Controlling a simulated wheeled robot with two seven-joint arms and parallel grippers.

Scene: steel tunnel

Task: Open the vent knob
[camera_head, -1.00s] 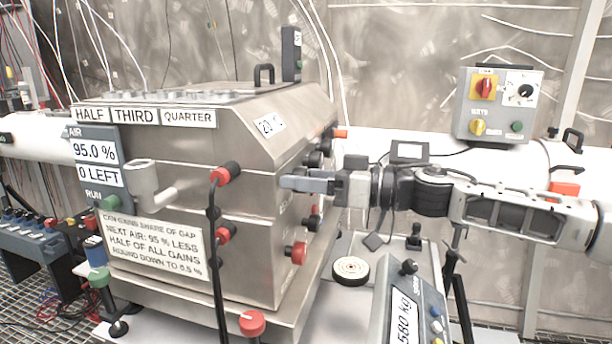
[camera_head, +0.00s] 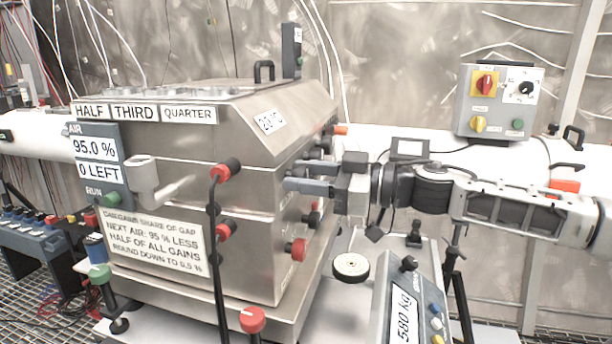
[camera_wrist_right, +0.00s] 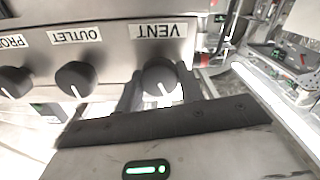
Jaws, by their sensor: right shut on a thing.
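In the right wrist view, the vent knob (camera_wrist_right: 160,78) is a dark round knob with a white pointer line, under an upside-down VENT label (camera_wrist_right: 158,31) on the steel panel. My right gripper (camera_wrist_right: 160,90) is shut on it, one dark finger on each side. The pointer line runs nearly straight down in that picture, slightly tilted. In the head view, my right gripper (camera_head: 300,177) reaches in from the right to the side face of the steel box (camera_head: 240,255). There its fingers hide the knob. My left gripper is not in view.
The outlet knob (camera_wrist_right: 76,78) sits beside the vent knob, with another knob farther left. Red-capped fittings (camera_head: 297,250) stick out of the box below my gripper. A scale display (camera_head: 405,310) and a round white disc (camera_head: 350,267) lie below my right arm.

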